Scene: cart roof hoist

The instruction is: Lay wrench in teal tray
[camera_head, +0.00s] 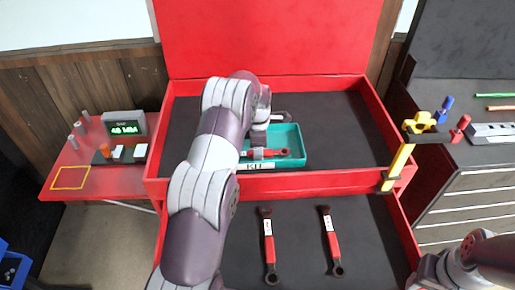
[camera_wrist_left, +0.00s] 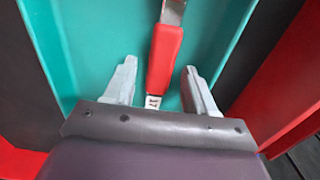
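The teal tray (camera_head: 292,140) sits in the open upper compartment of the red tool chest, with a white label on its front. A red-handled wrench (camera_head: 272,153) lies in it, and in the left wrist view the wrench (camera_wrist_left: 165,50) lies on the teal tray floor (camera_wrist_left: 95,35). My left gripper (camera_head: 258,148) is over the tray. In the left wrist view its fingers (camera_wrist_left: 159,68) stand apart on either side of the wrench handle, with gaps at both sides. My right arm shows at the lower right edge; its gripper is out of view.
Two more red-handled wrenches (camera_head: 268,245) (camera_head: 331,240) lie in the open lower drawer (camera_head: 299,225). A yellow-and-black tool (camera_head: 398,165) stands at the chest's right corner. A red side table (camera_head: 120,180) with a green display (camera_head: 125,128) is at left. A grey bench (camera_head: 480,150) is at right.

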